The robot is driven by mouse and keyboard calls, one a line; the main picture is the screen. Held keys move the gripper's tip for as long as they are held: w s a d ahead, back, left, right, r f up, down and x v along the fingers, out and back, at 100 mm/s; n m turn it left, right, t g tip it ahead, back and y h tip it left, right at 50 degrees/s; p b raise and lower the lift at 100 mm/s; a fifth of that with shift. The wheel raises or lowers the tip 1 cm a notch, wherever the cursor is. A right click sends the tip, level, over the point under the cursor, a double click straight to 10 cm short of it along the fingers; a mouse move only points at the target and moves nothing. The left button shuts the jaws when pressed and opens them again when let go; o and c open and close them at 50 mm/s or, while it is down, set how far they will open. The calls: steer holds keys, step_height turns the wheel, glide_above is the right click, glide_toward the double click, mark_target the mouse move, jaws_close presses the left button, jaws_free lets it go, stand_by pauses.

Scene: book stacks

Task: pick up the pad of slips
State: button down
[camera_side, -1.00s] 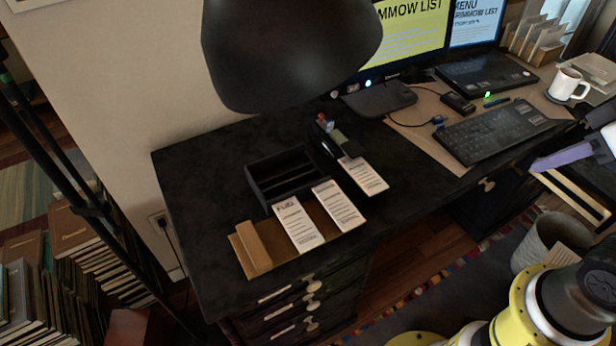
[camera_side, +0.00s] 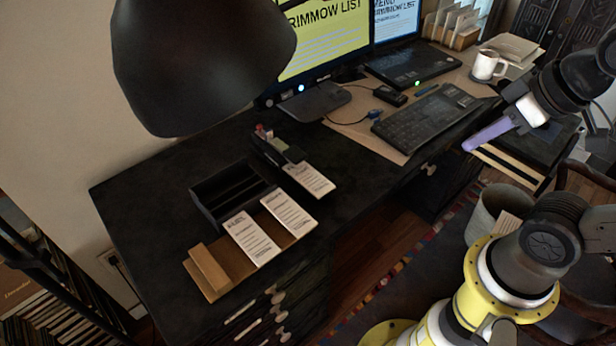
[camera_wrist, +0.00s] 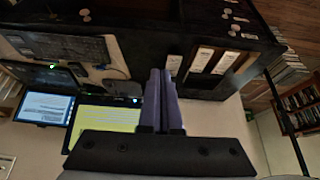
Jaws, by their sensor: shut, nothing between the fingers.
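Three white printed slip pads lie at the front left of the black desk in the side view. The left pad (camera_side: 251,238) and the middle pad (camera_side: 289,213) rest on a brown board (camera_side: 222,262). The right pad (camera_side: 311,179) lies beside a dark holder. I cannot tell which one the task names. My gripper (camera_side: 470,147), with purple fingers, is shut and empty, off the desk's front edge at right, well apart from the pads. In the wrist view, my gripper (camera_wrist: 160,72) points toward the desk, and the pads (camera_wrist: 201,60) show right of the fingers.
A black open organizer (camera_side: 232,192) stands behind the pads. A large dark lamp shade (camera_side: 200,65) hangs at upper left. A keyboard (camera_side: 425,118), laptop (camera_side: 410,65) and white mug (camera_side: 488,65) occupy the desk's right part.

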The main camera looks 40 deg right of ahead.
stand_by(0.4)
jaws_free()
stand_by(0.4)
